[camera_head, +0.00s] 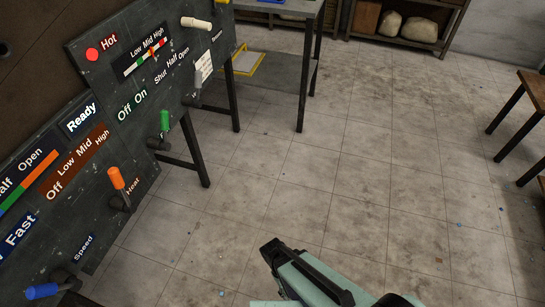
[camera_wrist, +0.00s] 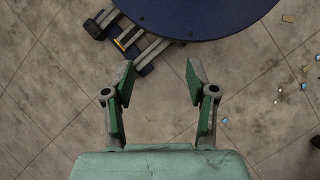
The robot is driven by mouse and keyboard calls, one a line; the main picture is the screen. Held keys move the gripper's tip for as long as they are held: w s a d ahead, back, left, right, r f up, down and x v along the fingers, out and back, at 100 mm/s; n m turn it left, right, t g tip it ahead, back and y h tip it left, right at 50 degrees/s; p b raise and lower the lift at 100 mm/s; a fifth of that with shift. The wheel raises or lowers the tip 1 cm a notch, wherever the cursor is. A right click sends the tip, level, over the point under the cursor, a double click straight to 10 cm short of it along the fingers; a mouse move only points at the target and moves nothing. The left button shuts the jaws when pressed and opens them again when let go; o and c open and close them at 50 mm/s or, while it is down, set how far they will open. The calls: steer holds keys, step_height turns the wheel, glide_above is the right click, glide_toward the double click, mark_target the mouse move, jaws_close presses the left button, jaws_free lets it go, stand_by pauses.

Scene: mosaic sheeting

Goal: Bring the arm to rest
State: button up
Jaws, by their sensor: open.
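My gripper (camera_wrist: 161,82) shows in the wrist view with its two green-grey fingers apart and nothing between them. It hangs over the tiled floor, and a dark blue round surface lies at the top of that view beyond the fingertips. In the head view a pale green part of my arm (camera_head: 312,280) shows at the bottom centre, over the floor and to the right of the control panel. The fingers are not visible in the head view.
A dark control panel (camera_head: 60,118) with levers, including an orange one (camera_head: 117,179), stands at the left. A metal table (camera_head: 290,8) stands behind it. Shelves with sacks (camera_head: 420,29) are at the back; a wooden bench (camera_head: 537,88) is at the right.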

steer(key=s+d+r+m+g+y+p, duration=0.1)
steer(key=s+d+m+g+y, duration=0.1)
steer(key=d+m, duration=0.4)
steer(key=shift+s+d+r+m+y, duration=0.3)
steer(key=shift+s+d+y, duration=0.75)
steer(key=shift+d, duration=0.85)
steer(key=shift+s, duration=0.1)
stand_by(0.5)
